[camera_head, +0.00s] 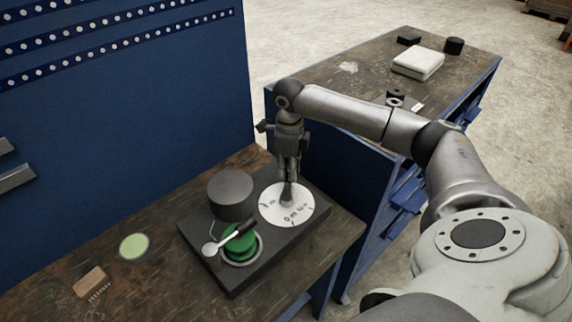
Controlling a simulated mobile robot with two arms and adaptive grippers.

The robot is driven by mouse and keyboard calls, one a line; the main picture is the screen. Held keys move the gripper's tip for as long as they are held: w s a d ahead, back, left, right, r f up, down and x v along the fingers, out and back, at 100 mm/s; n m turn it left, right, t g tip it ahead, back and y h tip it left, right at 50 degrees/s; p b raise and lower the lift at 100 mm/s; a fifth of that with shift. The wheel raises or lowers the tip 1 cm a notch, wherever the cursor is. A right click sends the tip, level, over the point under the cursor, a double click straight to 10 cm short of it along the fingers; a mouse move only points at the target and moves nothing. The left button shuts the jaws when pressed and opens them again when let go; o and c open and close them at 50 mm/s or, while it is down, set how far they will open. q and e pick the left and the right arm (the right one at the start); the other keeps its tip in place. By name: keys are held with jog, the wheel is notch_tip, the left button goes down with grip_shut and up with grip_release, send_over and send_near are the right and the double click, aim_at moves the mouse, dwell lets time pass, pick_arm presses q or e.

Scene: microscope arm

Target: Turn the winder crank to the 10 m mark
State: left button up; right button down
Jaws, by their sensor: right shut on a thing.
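The winder has a dark base (235,281) on the wooden bench, with a black cylinder (231,194) and a green spool (240,244). A white dial (301,211) with dark marks lies flat on its right part; a "0 m" label shows at its front, and the other labels are too small to read surely. My right gripper (288,184) points down over the dial. It is shut on the small grey winder crank (287,197) at the dial, whose grip is largely hidden by the fingers. My left gripper is out of view.
A light lever with a black handle (230,238) lies across the green spool. A pale green disc (134,246) and a brown brush-like block (90,283) lie on the left. A blue panel (125,130) stands behind. A second bench (345,75) holds a white box (418,63).

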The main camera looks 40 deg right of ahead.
jog(key=shift+w+d+r, duration=0.1)
jog(key=shift+d+r, duration=0.05)
jog(key=shift+r, duration=0.05)
dwell(0.3)
jog(key=c, duration=1.6)
grip_release()
jog(key=shift+o, duration=0.4)
jog(key=shift+f, duration=0.1)
notch_tip(320, 180, up, 12)
